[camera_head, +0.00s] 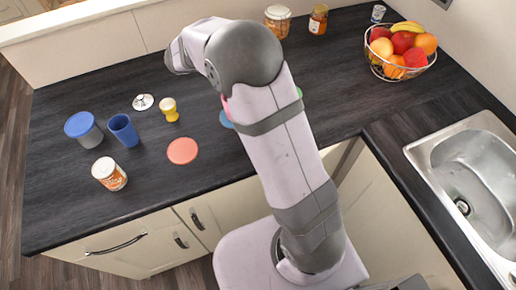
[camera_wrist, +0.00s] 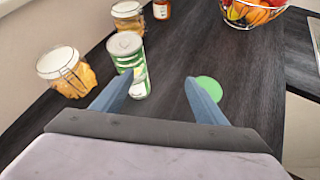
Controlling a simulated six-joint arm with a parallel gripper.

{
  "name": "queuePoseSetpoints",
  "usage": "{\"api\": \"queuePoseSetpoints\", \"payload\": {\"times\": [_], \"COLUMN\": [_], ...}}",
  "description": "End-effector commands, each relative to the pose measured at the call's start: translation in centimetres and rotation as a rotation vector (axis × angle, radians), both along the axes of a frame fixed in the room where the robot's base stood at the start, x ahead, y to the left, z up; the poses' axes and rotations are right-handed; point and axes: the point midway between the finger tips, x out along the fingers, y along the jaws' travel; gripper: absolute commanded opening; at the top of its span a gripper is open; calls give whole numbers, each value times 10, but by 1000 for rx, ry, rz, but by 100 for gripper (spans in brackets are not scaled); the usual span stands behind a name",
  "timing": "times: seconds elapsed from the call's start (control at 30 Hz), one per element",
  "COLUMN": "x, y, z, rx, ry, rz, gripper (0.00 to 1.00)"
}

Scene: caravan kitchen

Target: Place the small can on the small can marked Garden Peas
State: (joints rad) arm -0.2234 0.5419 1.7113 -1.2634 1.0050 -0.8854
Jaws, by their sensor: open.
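A can with a green and white label and a pale top (camera_wrist: 125,46) stands upright in the wrist view, just beyond my left finger; its lettering is too small to read. My gripper (camera_wrist: 160,79) is open, with nothing between its blue fingers. In the head view my arm hides the fingers and that green can. A white-topped can with an orange and white label (camera_head: 110,174) stands at the counter's front left. A small can (camera_head: 378,13) with a pale label stands at the back right. I cannot read which can is Garden Peas.
A blue cup (camera_head: 124,130), a blue-lidded tub (camera_head: 83,129) and a yellow egg cup (camera_head: 169,110) stand left. A red coaster (camera_head: 182,151) lies in front. The fruit basket (camera_head: 401,71) is near the sink.

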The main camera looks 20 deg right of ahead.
Motion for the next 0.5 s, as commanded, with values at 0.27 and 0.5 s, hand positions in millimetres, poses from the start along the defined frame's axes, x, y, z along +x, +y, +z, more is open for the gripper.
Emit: {"api": "queuePoseSetpoints", "payload": {"times": [0.27,0.5], "x": [-154,-265], "y": [2,48], "z": [-53,-83], "rx": [554,907], "ry": [-166,-354], "rz": [-626,-1280], "gripper": [66,66]}}
